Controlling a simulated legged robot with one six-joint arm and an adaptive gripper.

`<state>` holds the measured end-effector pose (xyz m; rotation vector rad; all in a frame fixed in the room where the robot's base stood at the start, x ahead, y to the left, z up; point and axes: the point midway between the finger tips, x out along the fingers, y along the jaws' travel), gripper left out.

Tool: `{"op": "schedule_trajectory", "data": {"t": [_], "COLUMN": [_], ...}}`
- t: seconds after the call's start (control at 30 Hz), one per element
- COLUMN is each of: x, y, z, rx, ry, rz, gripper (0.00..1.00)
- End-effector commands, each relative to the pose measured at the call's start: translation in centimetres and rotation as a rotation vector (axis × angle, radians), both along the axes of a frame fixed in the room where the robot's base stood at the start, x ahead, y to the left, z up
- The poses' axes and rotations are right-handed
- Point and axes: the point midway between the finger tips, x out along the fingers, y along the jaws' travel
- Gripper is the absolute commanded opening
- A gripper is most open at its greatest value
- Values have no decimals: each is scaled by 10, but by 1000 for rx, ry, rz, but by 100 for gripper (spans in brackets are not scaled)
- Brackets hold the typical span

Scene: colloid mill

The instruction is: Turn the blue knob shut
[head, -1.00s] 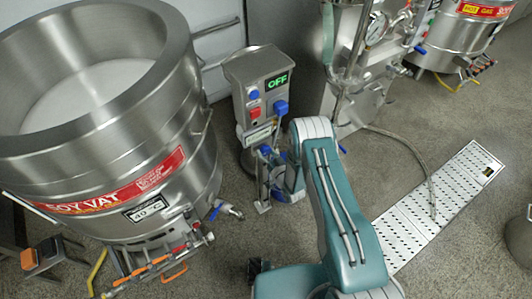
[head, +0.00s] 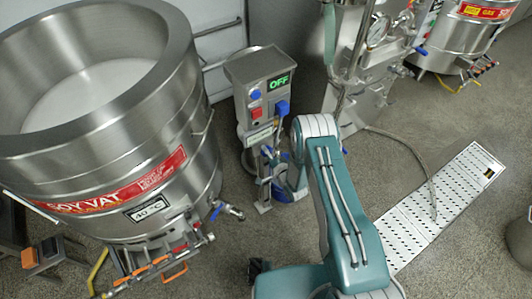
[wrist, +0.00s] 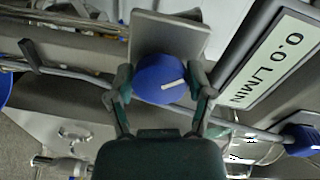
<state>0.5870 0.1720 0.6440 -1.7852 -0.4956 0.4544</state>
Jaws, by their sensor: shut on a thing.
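The blue knob (wrist: 158,74) is round with a white line on its face, and it shows in the middle of the wrist view. The line runs nearly level, tilting up to the right. My gripper (wrist: 161,84) has one finger on each side of the knob and is shut on it. A grey metal plate (wrist: 170,32) is behind the knob. A display (wrist: 277,60) beside it reads 0.0 L/MIN. In the head view my arm reaches down by the control box (head: 258,68), and I cannot clearly make out the held knob there.
The control box shows a green OFF sign (head: 279,82), blue and red buttons and a blue part. A large steel soy vat (head: 120,170) stands on the left. A steel machine with a gauge (head: 377,31) stands behind my arm. A perforated floor grate (head: 425,215) lies right.

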Motion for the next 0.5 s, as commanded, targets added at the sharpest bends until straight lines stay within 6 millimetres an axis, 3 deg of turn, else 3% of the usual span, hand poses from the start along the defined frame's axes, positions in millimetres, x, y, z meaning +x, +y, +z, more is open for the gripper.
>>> {"op": "schedule_trajectory", "data": {"t": [0.5], "x": [1], "y": [-5], "z": [-1], "rx": [388], "ry": [268], "rz": [-14], "gripper": [20]}}
